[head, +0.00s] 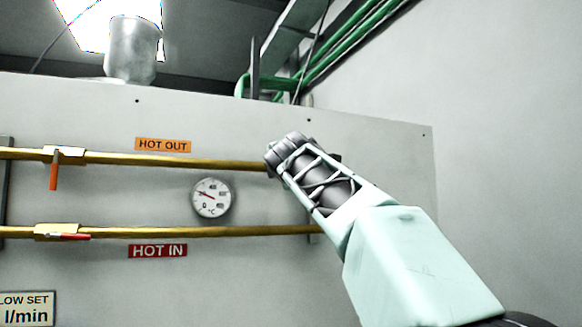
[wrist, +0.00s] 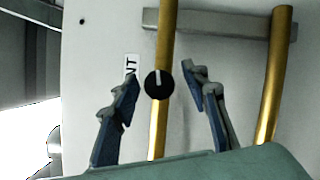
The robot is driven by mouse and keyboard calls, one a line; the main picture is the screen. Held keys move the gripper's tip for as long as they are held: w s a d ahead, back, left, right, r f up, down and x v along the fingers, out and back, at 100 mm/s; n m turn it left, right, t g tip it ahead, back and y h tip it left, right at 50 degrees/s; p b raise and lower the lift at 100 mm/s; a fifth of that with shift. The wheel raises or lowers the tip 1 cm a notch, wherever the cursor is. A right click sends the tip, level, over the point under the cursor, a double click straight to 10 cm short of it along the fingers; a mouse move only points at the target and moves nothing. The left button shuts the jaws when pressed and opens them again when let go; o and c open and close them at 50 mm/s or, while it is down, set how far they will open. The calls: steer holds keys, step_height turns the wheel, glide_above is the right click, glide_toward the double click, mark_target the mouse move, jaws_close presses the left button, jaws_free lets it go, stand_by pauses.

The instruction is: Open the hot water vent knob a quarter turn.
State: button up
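The vent knob (wrist: 158,84) is a small round black knob with a white pointer line in the wrist view. It sits at a brass pipe (wrist: 166,35), and its line points up in the picture, roughly along the pipe. My gripper (wrist: 162,88) is open, one finger to each side of the knob, with visible gaps to both. A white label (wrist: 131,66) ending in "NT" is beside it, partly hidden by the left finger. In the head view my arm hides the knob and the fingers.
In the head view the HOT OUT pipe (head: 200,162) has an orange-handled valve (head: 54,175), and the HOT IN pipe (head: 220,231) has a red-handled valve (head: 75,237). A round temperature gauge (head: 212,198) sits between them. A grey bracket (wrist: 228,23) crosses both pipes in the wrist view.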

steer(key=s, duration=0.7)
steer(key=shift+s+f, duration=0.25)
steer(key=shift+f, duration=0.15)
steer(key=shift+d, duration=0.1)
